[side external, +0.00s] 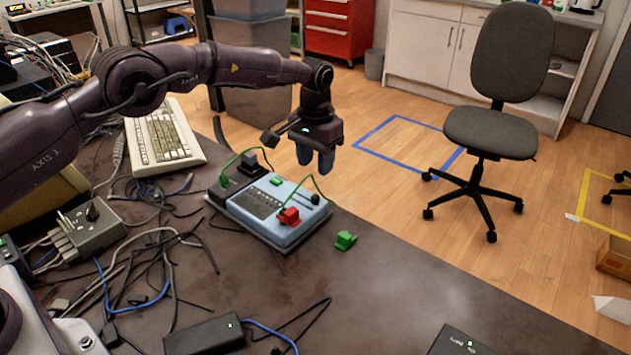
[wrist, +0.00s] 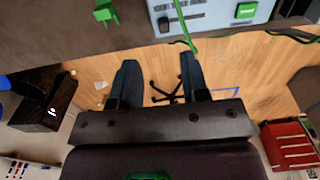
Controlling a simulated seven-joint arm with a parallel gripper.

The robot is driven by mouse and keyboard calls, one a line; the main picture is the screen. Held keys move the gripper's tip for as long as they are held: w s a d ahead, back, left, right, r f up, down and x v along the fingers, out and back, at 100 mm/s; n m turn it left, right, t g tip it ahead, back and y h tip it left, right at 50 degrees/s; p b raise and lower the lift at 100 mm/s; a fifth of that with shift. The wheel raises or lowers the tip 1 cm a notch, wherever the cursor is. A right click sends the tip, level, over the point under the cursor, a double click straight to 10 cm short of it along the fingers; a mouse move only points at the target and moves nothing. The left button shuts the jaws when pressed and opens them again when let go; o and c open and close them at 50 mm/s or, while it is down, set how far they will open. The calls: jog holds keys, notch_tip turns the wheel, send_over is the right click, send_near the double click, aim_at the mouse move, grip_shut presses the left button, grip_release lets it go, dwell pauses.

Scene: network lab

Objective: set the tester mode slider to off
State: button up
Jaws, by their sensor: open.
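The light blue tester (side external: 256,222) lies on the dark table near its far edge. A dark slider knob (side external: 314,199) sits in a slot at the tester's right end; its mode labels are too small to read. My gripper (side external: 316,160) is open and empty, its blue fingers pointing down above the tester's far side, apart from it. In the wrist view my gripper (wrist: 158,66) shows two spread fingers with floor between them. The tester (wrist: 215,14) is cut off at the top edge there, and a small dark part (wrist: 164,24) shows on it.
A red plug (side external: 288,216) and a green button (side external: 276,181) are on the tester, and a green lead arches over it. A loose green connector (side external: 346,240) lies to its right. Black blocks (side external: 232,180) stand at its left. Cables clutter the table's left; the right front is mostly clear.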

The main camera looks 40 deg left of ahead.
notch_tip(320, 180, up, 4)
jog(key=shift+f, duration=0.1)
dwell(0.4)
jog(key=s+a+r+t, duration=0.2)
jog(key=s+r, duration=0.3)
jog(key=s, duration=0.7)
jog(key=s+a+r+t, duration=0.1)
jog(key=s+r, duration=0.5)
jog(key=s, duration=0.7)
jog(key=s+a+r+t, duration=0.2)
jog(key=s+r, duration=0.4)
jog(key=s, duration=0.7)
jog(key=shift+a+r+t, duration=0.15)
jog(key=shift+a+t, duration=0.15)
jog(key=shift+a, duration=0.45)
